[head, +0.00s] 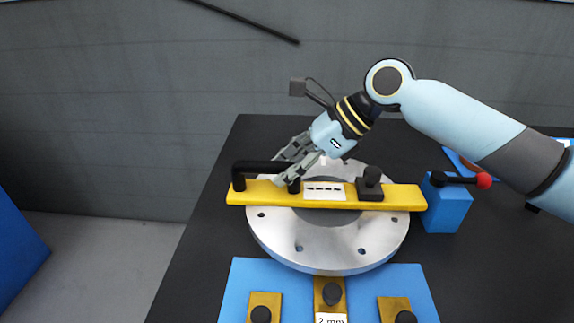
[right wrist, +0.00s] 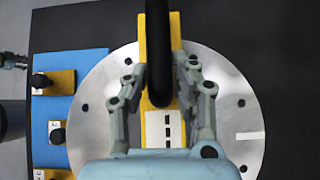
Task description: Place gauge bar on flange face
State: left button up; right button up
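The yellow gauge bar (head: 330,198) lies across the round silver flange face (head: 325,245), its ends reaching past the rim in the head view. Whether it touches the face fully I cannot tell. It carries a black arched handle (head: 258,167), a white label and a black knob (head: 371,183). In the right wrist view the handle (right wrist: 159,60) runs between the fingers of my right gripper (right wrist: 157,72). My left gripper does not show clearly.
A blue plate (head: 240,285) with several brass, black-knobbed blocks, one labelled "2 mm" (head: 331,318), lies in front of the flange. A blue box (head: 447,208) with a red-tipped lever (head: 484,181) stands close right. The dark table is bare left of the flange.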

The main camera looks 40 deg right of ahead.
aim_at(316, 192)
jog(key=o, duration=0.5)
jog(key=shift+s+d, duration=0.1)
jog(key=v, duration=0.6)
jog(key=shift+d, duration=0.1)
jog(key=shift+s+d+r, duration=0.25)
jog(key=shift+r, duration=0.3)
jog(key=shift+a, duration=0.1)
